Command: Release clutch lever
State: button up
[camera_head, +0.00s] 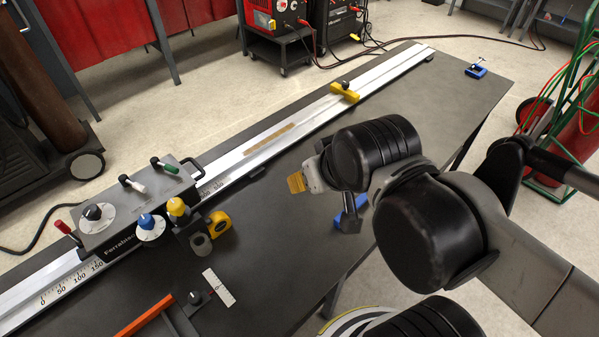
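A grey machine carriage (134,207) sits on the long white rail at the left of the table. It has a red-tipped lever (64,228), a white-tipped lever (132,184), a green-tipped lever (166,165), and black, blue and yellow knobs. No label that I can read tells which one is the clutch lever. My gripper (297,182) shows as a yellow-orange tip over the middle of the table. It is right of the carriage and apart from every lever. My wrist hides most of it, so its opening cannot be made out.
The rail (262,142) runs to the far right, with a yellow stop (345,92) on it. A yellow tape measure (219,223), a white ruler plate (218,289) and an orange bar (145,315) lie nearer. A blue tool (476,70) lies at the far corner.

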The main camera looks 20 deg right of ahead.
aim_at(59, 223)
jog(key=u, duration=1.5)
